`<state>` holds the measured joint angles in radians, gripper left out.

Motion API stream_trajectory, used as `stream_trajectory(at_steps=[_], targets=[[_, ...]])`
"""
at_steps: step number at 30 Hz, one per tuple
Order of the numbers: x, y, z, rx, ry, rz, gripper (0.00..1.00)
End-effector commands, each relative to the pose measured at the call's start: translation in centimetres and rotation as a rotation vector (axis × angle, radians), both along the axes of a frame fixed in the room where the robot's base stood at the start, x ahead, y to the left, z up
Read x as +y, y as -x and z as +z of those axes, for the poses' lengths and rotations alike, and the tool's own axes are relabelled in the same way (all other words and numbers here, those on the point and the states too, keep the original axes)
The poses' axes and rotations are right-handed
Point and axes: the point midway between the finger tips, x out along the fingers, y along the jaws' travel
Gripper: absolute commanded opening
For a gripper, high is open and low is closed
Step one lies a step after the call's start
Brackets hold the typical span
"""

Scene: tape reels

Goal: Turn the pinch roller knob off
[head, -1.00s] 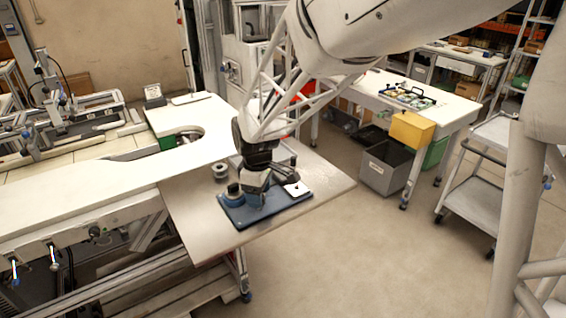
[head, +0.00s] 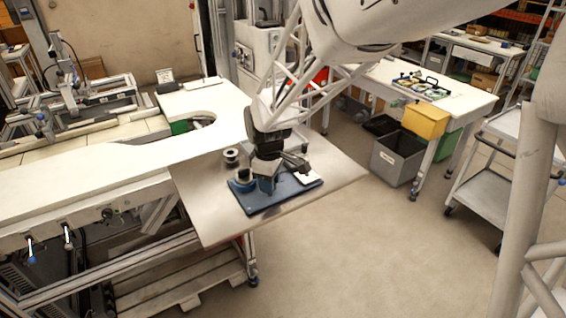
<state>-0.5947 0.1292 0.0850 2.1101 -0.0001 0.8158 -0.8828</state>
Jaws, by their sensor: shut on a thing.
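The tape device is a dark blue base plate (head: 286,199) lying on the near end of the light table. A round blue reel or roller part (head: 243,181) stands at its left, and a white block (head: 308,178) lies at its right. My gripper (head: 268,181) points down over the middle of the plate. It is shut on a part of the device, next to an upright blue piece. The fingertips and the held part are too small and too covered to make out. I cannot tell the pinch roller knob or its setting.
A small dark spool (head: 231,156) stands on the table (head: 216,220) behind the device. A long white bench (head: 80,190) adjoins at the left. A grey bin (head: 396,160) and a yellow box (head: 426,121) are at the right. The floor in front is clear.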

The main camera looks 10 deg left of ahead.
Motion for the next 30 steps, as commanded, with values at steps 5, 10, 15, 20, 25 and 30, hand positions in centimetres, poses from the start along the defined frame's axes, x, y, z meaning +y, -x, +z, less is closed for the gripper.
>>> stream_trajectory(at_steps=[5,10,15,20,25,30], targets=[[-0.02,0.01,0.0,0.001,0.001,-0.033,0.1],[-0.06,0.06,0.01,0.001,0.001,-0.106,0.1],[-0.06,0.04,-0.02,0.002,0.002,-0.22,0.1],[-0.07,0.04,0.04,0.001,0.0,-0.358,0.1],[-0.08,0.06,0.03,0.002,0.001,-0.52,0.1],[-0.07,0.05,-0.01,0.002,0.001,-0.678,0.1]])
